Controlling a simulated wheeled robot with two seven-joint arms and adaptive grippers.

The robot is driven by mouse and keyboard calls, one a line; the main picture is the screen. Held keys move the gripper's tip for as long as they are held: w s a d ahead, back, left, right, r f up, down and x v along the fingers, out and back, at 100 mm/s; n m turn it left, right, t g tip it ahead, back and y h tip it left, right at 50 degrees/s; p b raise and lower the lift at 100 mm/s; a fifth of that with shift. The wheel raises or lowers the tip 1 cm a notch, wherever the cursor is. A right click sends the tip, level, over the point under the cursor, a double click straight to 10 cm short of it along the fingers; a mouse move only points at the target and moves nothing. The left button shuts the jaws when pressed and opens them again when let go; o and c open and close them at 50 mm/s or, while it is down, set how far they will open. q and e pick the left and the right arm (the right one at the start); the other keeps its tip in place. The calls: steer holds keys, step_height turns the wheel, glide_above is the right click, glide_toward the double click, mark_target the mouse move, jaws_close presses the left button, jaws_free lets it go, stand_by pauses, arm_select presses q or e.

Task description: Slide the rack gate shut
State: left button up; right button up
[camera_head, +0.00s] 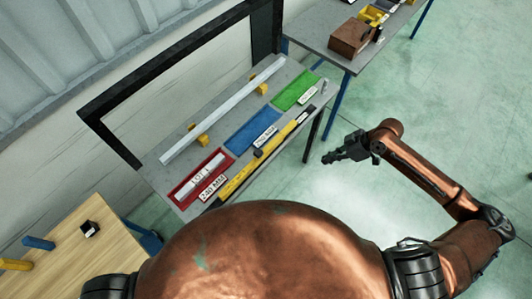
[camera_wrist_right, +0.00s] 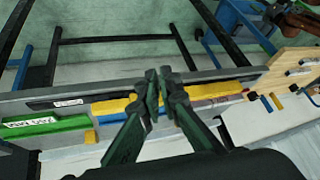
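A long yellow bar (camera_head: 262,153), which looks like the rack gate, lies along the near edge of the grey rack table (camera_head: 222,143). The yellow bar also shows in the right wrist view (camera_wrist_right: 112,107), beyond my fingers. My right gripper (camera_head: 326,159) is off the table's right side, apart from the bar. In the right wrist view its fingertips (camera_wrist_right: 159,76) are together with nothing visible between them. My left gripper is not in view.
A long pale bar (camera_head: 225,108) rests on yellow supports. A wooden table (camera_head: 75,245) stands at lower left. Open floor lies right.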

mark_target(260, 155)
steer(key=w+a+m+y, duration=0.1)
steer(key=a, duration=0.1)
steer(key=a+f+m+y+b, duration=0.1)
steer(key=a+m, duration=0.1)
steer(key=w+a+m+t+y+b, duration=0.1)
steer(key=a, duration=0.2)
steer(key=shift+w+f+y, duration=0.3)
jaws_close()
steer(key=w+a+f+m+t+y+b, duration=0.3)
steer(key=m+t, duration=0.4)
steer(key=m, duration=0.8)
steer(key=shift+w+a+f+y+b, duration=0.2)
steer(key=shift+f+y+b, duration=0.35)
steer(key=shift+y+b, duration=0.6)
steer(key=shift+a, duration=0.1)
steer(key=p+x, duration=0.2)
steer(key=x, duration=0.8)
steer(key=shift+r, duration=0.15)
steer(key=shift+s+a+p, duration=0.7)
steer(key=shift+s+a, duration=0.65)
steer(key=shift+s, duration=0.1)
